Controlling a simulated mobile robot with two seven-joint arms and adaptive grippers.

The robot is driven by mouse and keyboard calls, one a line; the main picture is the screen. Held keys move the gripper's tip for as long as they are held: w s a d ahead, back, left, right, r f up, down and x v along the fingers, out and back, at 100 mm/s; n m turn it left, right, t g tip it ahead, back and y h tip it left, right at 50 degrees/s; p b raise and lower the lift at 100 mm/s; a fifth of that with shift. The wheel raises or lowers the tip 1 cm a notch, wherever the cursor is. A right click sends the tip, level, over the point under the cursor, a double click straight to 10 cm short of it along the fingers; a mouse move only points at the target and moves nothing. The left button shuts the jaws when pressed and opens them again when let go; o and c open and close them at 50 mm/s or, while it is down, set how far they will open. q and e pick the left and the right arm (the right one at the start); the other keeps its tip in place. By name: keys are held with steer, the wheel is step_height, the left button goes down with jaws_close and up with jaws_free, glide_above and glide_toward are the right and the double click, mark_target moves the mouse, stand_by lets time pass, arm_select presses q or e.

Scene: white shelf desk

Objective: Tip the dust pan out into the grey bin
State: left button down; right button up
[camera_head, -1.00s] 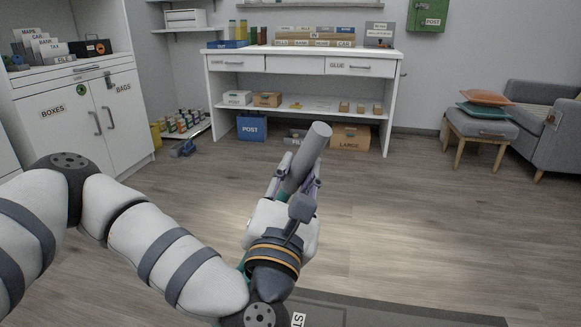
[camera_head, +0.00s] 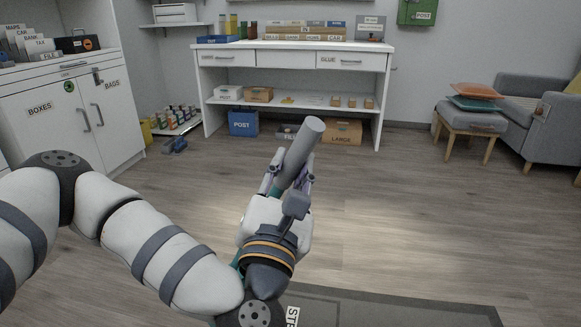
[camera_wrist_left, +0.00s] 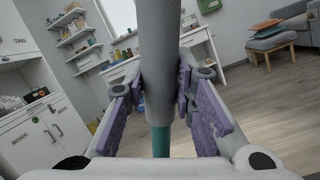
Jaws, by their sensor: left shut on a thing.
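My left gripper (camera_head: 288,176) is shut on a thick grey handle (camera_head: 304,142), which sticks up and tilts to the right. In the left wrist view the handle (camera_wrist_left: 158,50) stands between the purple finger pads, with a teal part (camera_wrist_left: 160,140) below it. I take this for the dust pan's handle; the pan itself is hidden behind the gripper and arm. I cannot make out a grey bin in either view. My right gripper is not in view.
A white desk (camera_head: 290,58) with a lower shelf stands at the back wall; a blue POST box (camera_head: 243,122) and a LARGE box (camera_head: 342,132) are under it. A white cabinet (camera_head: 75,115) is at left, a stool (camera_head: 472,122) and armchair at right. The middle floor is clear.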

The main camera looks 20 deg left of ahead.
arm_select(q)
steer(key=shift+d, duration=0.1)
steer(key=shift+m, duration=0.5)
steer(key=shift+s+d+f, duration=0.2)
steer(key=shift+d, duration=0.4)
steer(key=shift+s+d+f, duration=0.15)
steer(key=shift+d+f, duration=0.1)
steer(key=shift+d, duration=0.4)
steer(key=shift+s+d+f, duration=0.2)
steer(key=shift+d, duration=0.4)
steer(key=shift+p, duration=0.95)
